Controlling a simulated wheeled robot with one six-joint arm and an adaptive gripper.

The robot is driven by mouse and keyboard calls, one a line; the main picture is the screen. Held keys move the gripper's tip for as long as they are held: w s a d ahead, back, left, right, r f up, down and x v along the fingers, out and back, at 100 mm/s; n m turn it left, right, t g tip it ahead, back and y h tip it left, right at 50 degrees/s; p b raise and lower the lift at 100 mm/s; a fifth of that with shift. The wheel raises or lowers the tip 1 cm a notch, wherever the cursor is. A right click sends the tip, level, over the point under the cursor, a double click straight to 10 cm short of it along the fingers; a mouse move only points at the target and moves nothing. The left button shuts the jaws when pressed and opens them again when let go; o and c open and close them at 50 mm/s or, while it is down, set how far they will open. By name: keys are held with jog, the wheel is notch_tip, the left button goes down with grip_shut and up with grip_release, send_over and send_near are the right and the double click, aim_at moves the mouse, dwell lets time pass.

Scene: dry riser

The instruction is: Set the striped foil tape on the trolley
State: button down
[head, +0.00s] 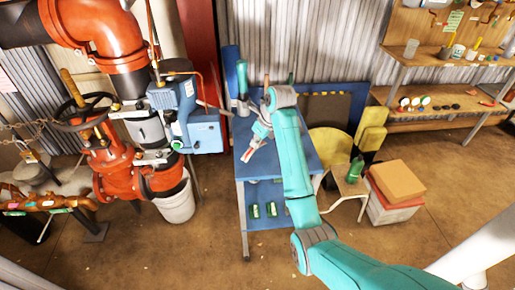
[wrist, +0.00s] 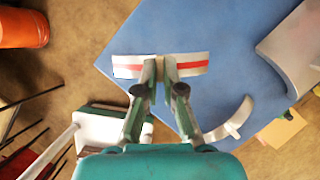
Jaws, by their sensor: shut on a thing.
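The striped foil tape (wrist: 130,67) is silvery white with a red stripe around its side. My gripper (wrist: 162,72) is shut on it, and the fingers hide its middle. In the wrist view the tape is over the blue trolley top (wrist: 225,40); I cannot tell whether it touches the top. In the head view the blue trolley (head: 258,170) stands in the centre, with my arm reaching over it. The gripper and tape are small there, near the left part of the trolley top.
A white curved piece (wrist: 232,122) lies near the trolley's edge, right of my gripper in the wrist view. A larger pale curved thing (wrist: 290,50) is at the right. Red pipework (head: 115,75) stands left of the trolley.

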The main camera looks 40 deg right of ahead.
aim_at(257, 148)
jog(key=shift+f, duration=2.15)
jog(key=shift+f, duration=0.1)
jog(key=c, duration=1.3)
grip_release()
